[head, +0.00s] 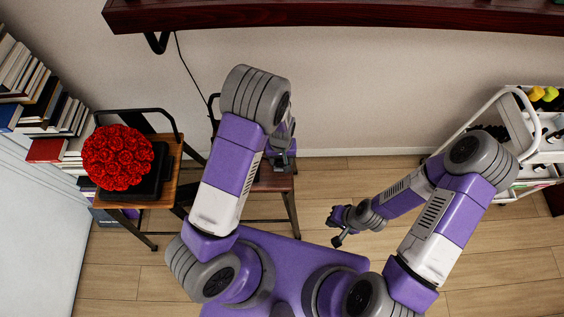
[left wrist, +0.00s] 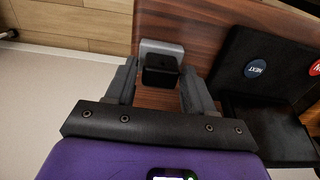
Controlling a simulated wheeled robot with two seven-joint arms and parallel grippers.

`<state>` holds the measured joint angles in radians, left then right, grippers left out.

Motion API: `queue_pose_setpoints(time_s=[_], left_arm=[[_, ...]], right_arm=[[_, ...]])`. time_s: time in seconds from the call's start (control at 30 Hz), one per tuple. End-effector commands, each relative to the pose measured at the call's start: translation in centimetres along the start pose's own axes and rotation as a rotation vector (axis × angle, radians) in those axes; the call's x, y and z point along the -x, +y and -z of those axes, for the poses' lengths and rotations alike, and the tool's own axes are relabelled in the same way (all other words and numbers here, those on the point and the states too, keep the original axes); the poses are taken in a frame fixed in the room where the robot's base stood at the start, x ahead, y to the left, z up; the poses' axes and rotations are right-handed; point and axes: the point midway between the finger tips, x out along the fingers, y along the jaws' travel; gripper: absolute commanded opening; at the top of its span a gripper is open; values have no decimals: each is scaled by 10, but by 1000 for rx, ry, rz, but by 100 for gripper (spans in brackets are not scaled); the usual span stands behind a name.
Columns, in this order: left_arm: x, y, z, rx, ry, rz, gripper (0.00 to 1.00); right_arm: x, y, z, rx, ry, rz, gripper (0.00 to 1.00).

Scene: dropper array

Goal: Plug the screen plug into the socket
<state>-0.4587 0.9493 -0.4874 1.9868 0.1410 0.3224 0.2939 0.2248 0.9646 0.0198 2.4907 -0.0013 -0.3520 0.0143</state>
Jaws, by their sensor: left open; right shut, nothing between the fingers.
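A small black block with a grey part behind it, probably the plug (left wrist: 161,68), is on or just above a brown wooden seat (left wrist: 205,22) in the left wrist view. My left gripper (left wrist: 160,82) is open, with one finger on each side of the block; I cannot tell whether they touch it. In the head view my left gripper (head: 282,158) is over the wooden seat, mostly hidden by my arm. My right gripper (head: 338,228) is shut and empty, above the floor to the right. I cannot make out a socket.
A black box with a blue NEXT button (left wrist: 256,69) and a red button is right of the left gripper. Red flowers (head: 118,157) stand on a chair at left, near bookshelves. A cable (head: 188,70) hangs down the wall. A white cart (head: 500,130) is at right.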

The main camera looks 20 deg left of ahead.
Motion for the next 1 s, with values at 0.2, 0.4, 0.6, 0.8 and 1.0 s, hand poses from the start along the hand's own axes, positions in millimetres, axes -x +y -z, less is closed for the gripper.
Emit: queue_pose_setpoints(time_s=[0.2,0.4,0.6,0.8,1.0], left_arm=[[0,0,0,0,0,0,23],[2,0,0,0,0,0,13],[16,0,0,0,0,0,13],[32,0,0,-1,0,0,13],[48,0,0,-1,1,0,13]], right_arm=[[0,0,0,0,0,0,0],[2,-1,0,0,0,0,0],[12,-5,0,0,0,0,0],[25,-10,-1,0,0,0,0],[37,-14,-2,0,0,0,0]])
